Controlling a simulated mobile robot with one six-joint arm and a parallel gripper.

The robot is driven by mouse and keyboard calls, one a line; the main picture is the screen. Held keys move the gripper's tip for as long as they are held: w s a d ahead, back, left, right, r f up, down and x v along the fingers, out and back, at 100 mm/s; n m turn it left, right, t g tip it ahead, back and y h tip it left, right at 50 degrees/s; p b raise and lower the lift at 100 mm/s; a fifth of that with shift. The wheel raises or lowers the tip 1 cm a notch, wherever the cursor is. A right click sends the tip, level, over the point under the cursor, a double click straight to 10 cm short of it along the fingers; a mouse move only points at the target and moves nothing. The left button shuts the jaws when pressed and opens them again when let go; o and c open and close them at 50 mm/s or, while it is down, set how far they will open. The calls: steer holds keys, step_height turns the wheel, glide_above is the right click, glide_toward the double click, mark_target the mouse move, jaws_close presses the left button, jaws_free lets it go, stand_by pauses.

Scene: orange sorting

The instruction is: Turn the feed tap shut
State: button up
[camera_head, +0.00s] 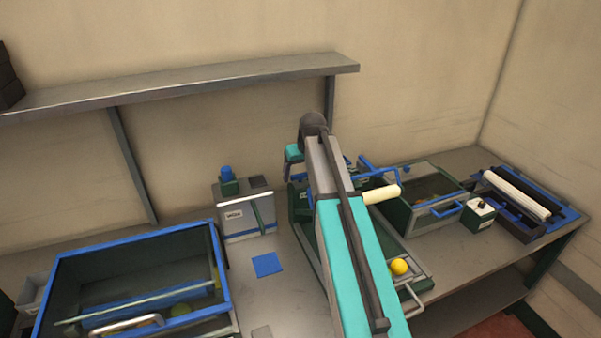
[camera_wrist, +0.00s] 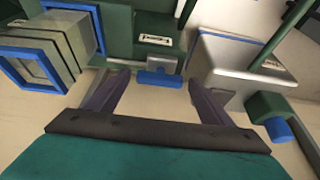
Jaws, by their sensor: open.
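In the wrist view, a small blue bar (camera_wrist: 158,80) on a grey mount sits below a white label on a dark green housing (camera_wrist: 150,25). It looks like the feed tap's handle and lies crosswise. My gripper (camera_wrist: 158,84) is open, with one dark finger on each side of the bar. The bar appears between the fingertips; I cannot tell whether they touch it or how far off it is. In the head view my own arm hides most of the gripper and this handle.
A grey labelled box (camera_head: 245,212) with a blue-capped green knob (camera_head: 227,174) stands left of my arm; its knob (camera_wrist: 275,125) is close right of the gripper in the wrist view. A blue-rimmed bin (camera_head: 130,240) is at the left. A yellow ball (camera_head: 399,267) lies right of my arm.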

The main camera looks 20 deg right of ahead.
steer(key=c, duration=1)
steer(key=shift+c, duration=0.2)
steer(key=shift+m, duration=0.5)
steer(key=m+h+b, duration=0.1)
steer(key=m, duration=0.1)
steer(key=m+b, duration=0.1)
steer(key=shift+w+a+m+h, duration=0.1)
steer(key=shift+a+m+h, duration=0.1)
steer(key=shift+m+h, duration=0.2)
steer(key=m+b, duration=0.1)
steer(key=m, duration=0.1)
steer(key=m+g+h+b, duration=0.1)
steer(key=m, duration=0.1)
steer(key=shift+w+a+m+h, duration=0.1)
steer(key=shift+w+m+h, duration=0.05)
steer(key=shift+m+h, duration=0.2)
steer(key=m+g+b, duration=0.1)
steer(key=m, duration=0.1)
steer(key=m+g+h+b, duration=0.1)
steer(key=m+b, duration=0.1)
steer(key=m, duration=0.1)
steer(key=shift+w, duration=0.2)
steer(key=shift+m+g+b, duration=0.6)
steer(key=shift+m+g, duration=0.1)
steer(key=shift+m, duration=1.05)
